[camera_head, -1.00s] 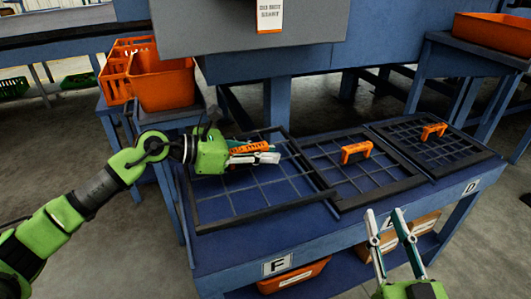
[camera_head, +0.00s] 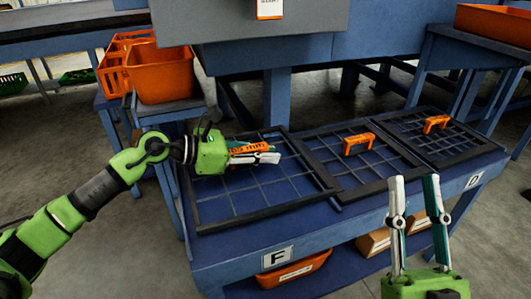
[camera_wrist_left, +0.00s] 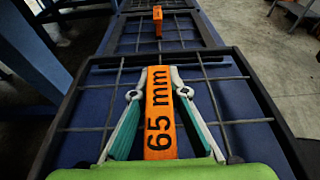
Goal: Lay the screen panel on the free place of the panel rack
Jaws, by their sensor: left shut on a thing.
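My left gripper (camera_head: 262,152) is shut on the orange handle (camera_wrist_left: 160,112) of a dark-framed screen panel (camera_head: 262,212). The handle reads "65 mm" in the left wrist view, with a finger on each side. This panel lies flat over the left place of the blue panel rack (camera_head: 232,256), above the label F. I cannot tell whether it touches the rack bed. Its right edge is close beside the middle panel (camera_head: 372,188); any small overlap is unclear. A third panel (camera_head: 468,153) lies at the right. My right gripper (camera_head: 416,182) is open and empty in front of the rack.
Orange crates (camera_head: 162,80) stand behind the rack at the left, near my left arm. Another orange bin (camera_head: 497,22) stands at the back right. A grey machine housing (camera_head: 240,25) hangs above the rear. Boxes and an orange tray (camera_head: 293,274) sit on the lower shelf.

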